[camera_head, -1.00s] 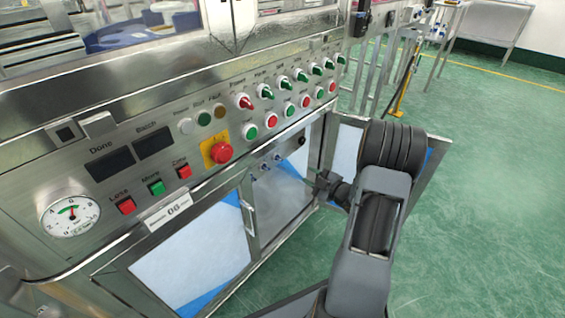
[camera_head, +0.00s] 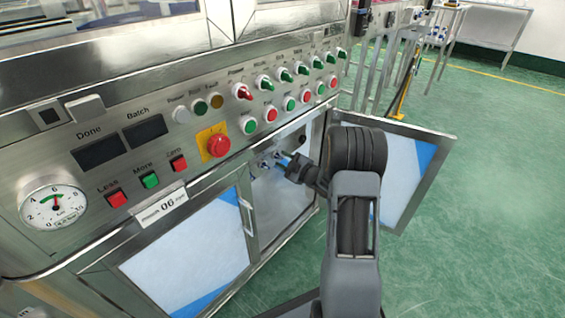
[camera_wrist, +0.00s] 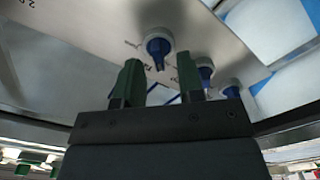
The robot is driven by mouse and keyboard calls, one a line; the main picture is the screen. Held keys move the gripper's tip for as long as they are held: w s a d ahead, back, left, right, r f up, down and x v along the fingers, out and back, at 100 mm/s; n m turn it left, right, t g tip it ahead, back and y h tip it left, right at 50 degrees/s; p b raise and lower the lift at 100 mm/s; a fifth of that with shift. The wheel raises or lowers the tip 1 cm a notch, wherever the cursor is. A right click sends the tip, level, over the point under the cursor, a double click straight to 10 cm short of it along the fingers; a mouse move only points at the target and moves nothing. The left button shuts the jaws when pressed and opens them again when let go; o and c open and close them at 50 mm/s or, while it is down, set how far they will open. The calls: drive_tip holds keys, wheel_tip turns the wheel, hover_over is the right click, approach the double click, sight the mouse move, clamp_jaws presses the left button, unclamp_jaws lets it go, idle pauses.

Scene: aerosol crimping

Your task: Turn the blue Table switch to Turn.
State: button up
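Several blue switches show on a metal panel inside the open cabinet. In the wrist view, one blue switch (camera_wrist: 158,48) with a pale ring lies ahead of the gap between the fingers. A second blue switch (camera_wrist: 205,70) is beyond the right finger, and a third blue switch (camera_wrist: 231,88) is farther right. Their labels are too small or hidden to tell which is Table. My gripper (camera_wrist: 157,78) has its two green fingers apart with nothing clearly between them. In the head view, my gripper (camera_head: 281,162) is close in front of the switch panel, partly covering it.
The upper panel carries a red emergency stop (camera_head: 218,145) and rows of knobs and buttons. The open cabinet door (camera_head: 405,180) stands to the right of my arm. A closed door (camera_head: 185,255) is at left. Green floor is clear on the right.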

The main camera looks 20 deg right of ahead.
drive_tip(key=shift+w+a, duration=0.2)
drive_tip(key=shift+w, duration=0.2)
drive_tip(key=shift+c, duration=0.5)
clamp_jaws()
